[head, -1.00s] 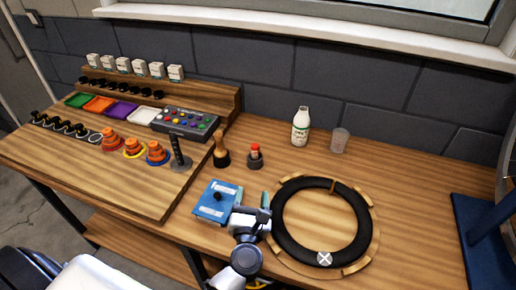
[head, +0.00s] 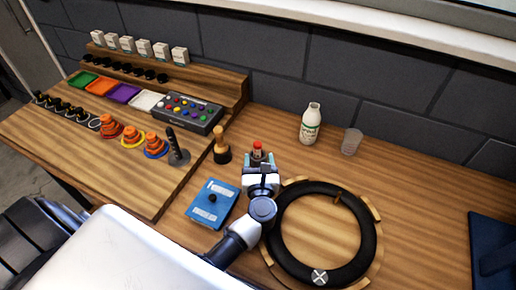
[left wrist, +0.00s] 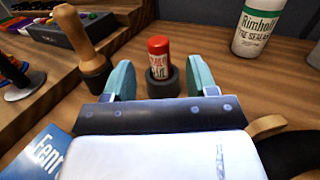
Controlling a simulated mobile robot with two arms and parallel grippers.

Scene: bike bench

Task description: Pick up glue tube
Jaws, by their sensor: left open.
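The glue tube (head: 257,148) is a small tube with a red cap and a white and red label. It stands upright in a dark round holder (left wrist: 162,84) on the bench. The tube also shows in the left wrist view (left wrist: 159,58). My left gripper (head: 259,163) is open, its two teal fingers (left wrist: 160,80) pointing at the tube from the near side. The tube shows between the fingers in the left wrist view, with a gap on each side. I cannot make out my right gripper.
A wooden-handled tool (head: 220,146) stands just left of the tube. A blue box (head: 212,204) lies in front. A black tyre (head: 368,236) lies to the right. A white bottle (head: 310,124) and a clear cup (head: 351,142) stand behind.

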